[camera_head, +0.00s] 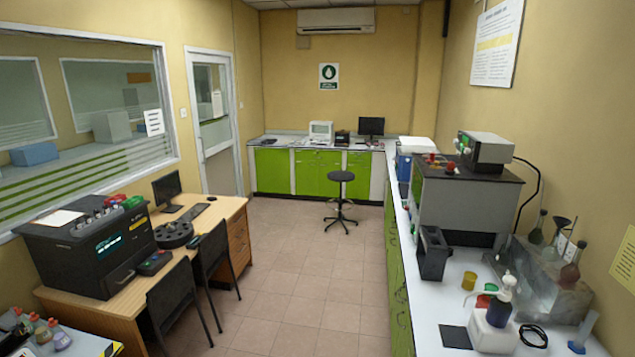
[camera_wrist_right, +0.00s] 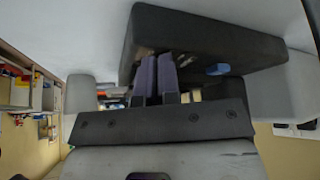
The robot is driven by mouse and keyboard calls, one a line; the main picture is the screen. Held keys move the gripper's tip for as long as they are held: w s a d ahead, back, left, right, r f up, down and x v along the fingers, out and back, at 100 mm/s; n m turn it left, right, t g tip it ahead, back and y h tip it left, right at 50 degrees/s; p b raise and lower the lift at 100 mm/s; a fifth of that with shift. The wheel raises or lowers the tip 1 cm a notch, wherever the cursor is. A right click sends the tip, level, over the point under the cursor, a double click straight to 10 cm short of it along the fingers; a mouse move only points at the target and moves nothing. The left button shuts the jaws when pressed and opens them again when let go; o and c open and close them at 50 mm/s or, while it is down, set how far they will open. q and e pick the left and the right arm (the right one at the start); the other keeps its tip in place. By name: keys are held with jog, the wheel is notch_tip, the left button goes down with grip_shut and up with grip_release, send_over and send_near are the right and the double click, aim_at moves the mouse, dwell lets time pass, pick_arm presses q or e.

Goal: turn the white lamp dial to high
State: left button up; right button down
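I cannot make out a white lamp dial in either view. A light grey boxy device (camera_head: 487,148) sits on top of a large grey instrument (camera_head: 458,205) on the right counter, but no dial on it can be read. Neither gripper shows in the head view. In the right wrist view, the two purple-grey fingers of my right gripper (camera_wrist_right: 157,76) lie side by side with no clear gap and nothing seen between them. My left gripper is not in view.
The right counter (camera_head: 453,305) holds a black holder (camera_head: 433,254), a pump bottle (camera_head: 500,300) and glassware. A desk (camera_head: 215,222) with a black machine (camera_head: 88,245) and chairs stands left. A stool (camera_head: 341,195) stands on the floor; the middle floor (camera_head: 300,270) is clear.

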jog(key=shift+d+f, duration=0.1)
jog(key=shift+d, duration=0.05)
jog(key=shift+w, duration=0.1)
jog(key=shift+w, duration=0.1)
notch_tip(320, 180, up, 6)
jog(key=p, duration=0.5)
jog(key=shift+w, duration=0.1)
dwell(0.3)
